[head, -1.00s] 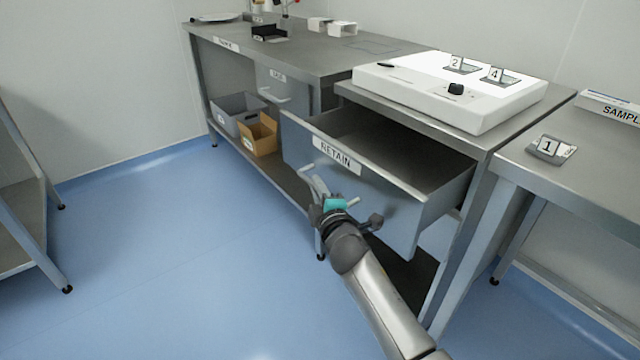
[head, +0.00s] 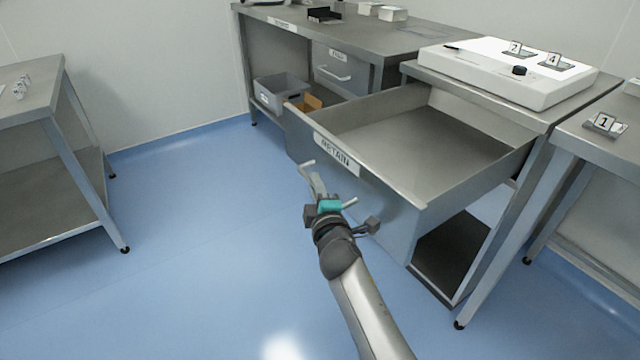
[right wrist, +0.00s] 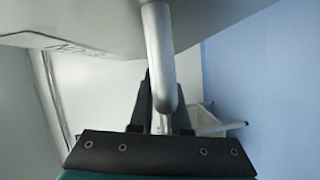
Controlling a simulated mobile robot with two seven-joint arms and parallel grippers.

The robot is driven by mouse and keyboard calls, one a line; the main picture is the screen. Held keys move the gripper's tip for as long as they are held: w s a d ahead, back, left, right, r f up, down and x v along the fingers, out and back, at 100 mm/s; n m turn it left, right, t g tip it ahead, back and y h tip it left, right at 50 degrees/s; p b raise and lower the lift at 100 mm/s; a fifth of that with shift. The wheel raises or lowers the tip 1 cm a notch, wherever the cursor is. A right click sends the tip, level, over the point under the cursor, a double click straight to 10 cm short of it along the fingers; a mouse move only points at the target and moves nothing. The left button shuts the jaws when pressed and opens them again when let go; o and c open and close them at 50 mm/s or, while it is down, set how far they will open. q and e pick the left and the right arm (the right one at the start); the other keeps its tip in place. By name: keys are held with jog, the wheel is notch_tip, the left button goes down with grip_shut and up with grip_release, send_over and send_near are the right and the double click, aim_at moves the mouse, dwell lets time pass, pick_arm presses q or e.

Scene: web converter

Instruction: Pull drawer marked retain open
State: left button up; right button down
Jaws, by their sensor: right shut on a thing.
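The drawer marked RETAIN (head: 400,215) is pulled far out of the bench, and its inside shows as bare grey metal. Its label (head: 334,150) is on the upper front. My right gripper (head: 318,190) is at the drawer front, shut on the bar handle (head: 306,170). In the right wrist view the handle (right wrist: 160,50) runs down between the fingers (right wrist: 160,110), with the drawer front (right wrist: 90,25) above. My left gripper is not in view.
A white light box (head: 505,70) with number markers stands on the bench above the drawer. A second closed drawer (head: 340,68) and a grey bin (head: 280,90) are further back. A side table (head: 50,110) stands at left. Blue floor (head: 200,230) is clear between.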

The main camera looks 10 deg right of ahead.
dwell(0.3)
jog(key=c, duration=0.9)
grip_release()
